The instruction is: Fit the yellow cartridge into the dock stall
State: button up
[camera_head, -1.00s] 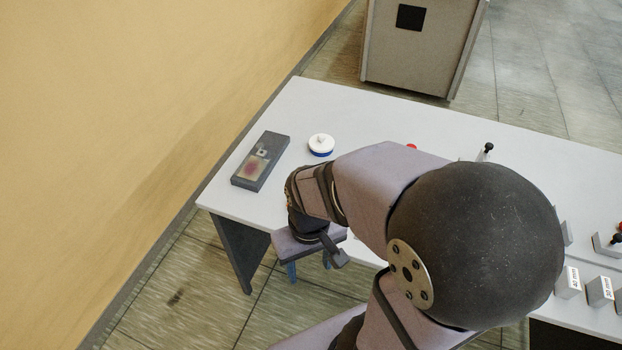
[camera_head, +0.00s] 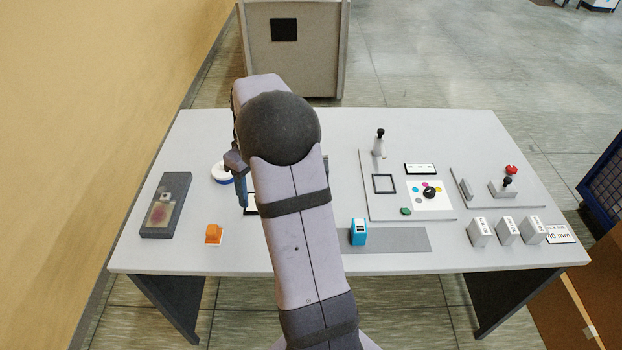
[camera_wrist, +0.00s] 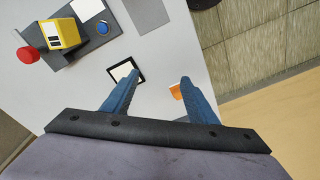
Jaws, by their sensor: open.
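The yellow cartridge (camera_wrist: 60,33), a yellow block with a black-and-white label, shows in the wrist view at upper left. It stands on a dark grey base (camera_wrist: 84,47) beside a red knob (camera_wrist: 27,55) and a blue button (camera_wrist: 102,28). I cannot tell whether this base is the dock or how the block sits in it. My arm hides the block in the head view. My gripper (camera_wrist: 160,82) is open, with nothing between its blue fingers, and apart from the block. In the head view one blue finger (camera_head: 241,192) shows left of my arm.
A black square frame (camera_wrist: 126,72) and an orange piece (camera_wrist: 176,91) lie near my fingers. In the head view, a cyan cartridge (camera_head: 359,236) stands on a grey strip (camera_head: 400,239). A grey box (camera_head: 165,208) is at left. Several white blocks (camera_head: 507,231) stand front right.

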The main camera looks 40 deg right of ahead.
jog(key=d+f, duration=0.1)
jog(key=d, duration=0.6)
jog(key=d+f+n, duration=0.1)
jog(key=d, duration=0.6)
jog(key=d+f+n+t, duration=0.1)
jog(key=d, duration=0.7)
jog(key=shift+f, duration=0.35)
jog(key=shift+w+a+f+p, duration=0.1)
jog(key=shift+w+f+p, duration=0.1)
jog(key=shift+f+p, duration=0.75)
jog(key=shift+w+a+f+p, duration=0.1)
jog(key=shift+w+f+p, duration=0.15)
jog(key=shift+f, duration=1.2)
jog(key=shift+w+f+p, duration=0.15)
jog(key=shift+f+p, duration=0.55)
jog(key=shift+f, duration=0.5)
jog(key=c, duration=1.3)
jog(key=shift+r, duration=0.1)
